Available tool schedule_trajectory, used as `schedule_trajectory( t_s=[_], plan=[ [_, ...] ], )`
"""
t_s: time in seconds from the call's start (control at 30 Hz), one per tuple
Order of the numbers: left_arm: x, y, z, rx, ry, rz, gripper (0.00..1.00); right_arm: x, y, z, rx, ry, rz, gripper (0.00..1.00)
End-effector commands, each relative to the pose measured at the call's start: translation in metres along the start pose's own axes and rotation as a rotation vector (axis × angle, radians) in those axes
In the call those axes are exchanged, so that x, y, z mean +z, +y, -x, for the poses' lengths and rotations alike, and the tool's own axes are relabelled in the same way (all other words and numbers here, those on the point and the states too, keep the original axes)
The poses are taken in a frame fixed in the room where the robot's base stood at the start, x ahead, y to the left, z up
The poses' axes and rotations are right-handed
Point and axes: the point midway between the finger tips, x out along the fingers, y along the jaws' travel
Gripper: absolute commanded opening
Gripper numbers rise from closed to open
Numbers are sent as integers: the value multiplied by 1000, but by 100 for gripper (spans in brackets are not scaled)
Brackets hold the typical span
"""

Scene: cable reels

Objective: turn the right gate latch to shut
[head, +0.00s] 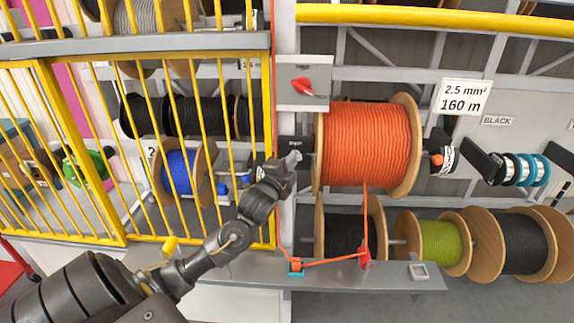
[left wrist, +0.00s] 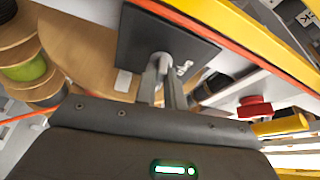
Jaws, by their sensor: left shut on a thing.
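The gate latch shows as a black plate (head: 288,145) on the post at the right edge of the yellow barred gate (head: 205,100). In the left wrist view, the black plate (left wrist: 138,42) carries white lettering, partly covered, and a small pale metal latch knob (left wrist: 161,60). My left gripper (head: 291,163) reaches up to this plate from below. Its fingers (left wrist: 164,82) are shut on the latch knob in the left wrist view. The fingers hide part of the knob, and its exact turn is hard to tell. My right gripper is out of view.
A red rotary handle (head: 302,86) sits on a grey panel above the latch. A large orange cable reel (head: 365,145) is close on the right. Orange cable runs down to a grey shelf (head: 340,273) with a red guide (head: 365,258). Several more reels stand lower right.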

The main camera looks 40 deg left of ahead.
Motion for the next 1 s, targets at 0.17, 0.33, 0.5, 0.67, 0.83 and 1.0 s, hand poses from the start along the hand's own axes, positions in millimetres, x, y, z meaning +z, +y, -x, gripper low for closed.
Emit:
schedule_trajectory(
  t_s=[0.17, 0.33, 0.5, 0.67, 0.83, 1.0],
  plan=[
    [-2, 7, 1, -59, 5, 149, 0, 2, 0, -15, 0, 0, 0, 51],
    [-3, 8, 0, -120, 5, 299, 0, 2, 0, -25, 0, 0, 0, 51],
    [-4, 8, 0, -182, 6, 448, 0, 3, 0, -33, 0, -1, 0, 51],
    [-5, 8, 0, -242, 7, 590, 0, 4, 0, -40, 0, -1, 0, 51],
    [-6, 9, 0, -304, 7, 739, 0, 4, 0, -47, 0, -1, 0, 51],
    [-6, 8, -1, -368, 7, 887, 0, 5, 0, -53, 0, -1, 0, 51]
  ],
)
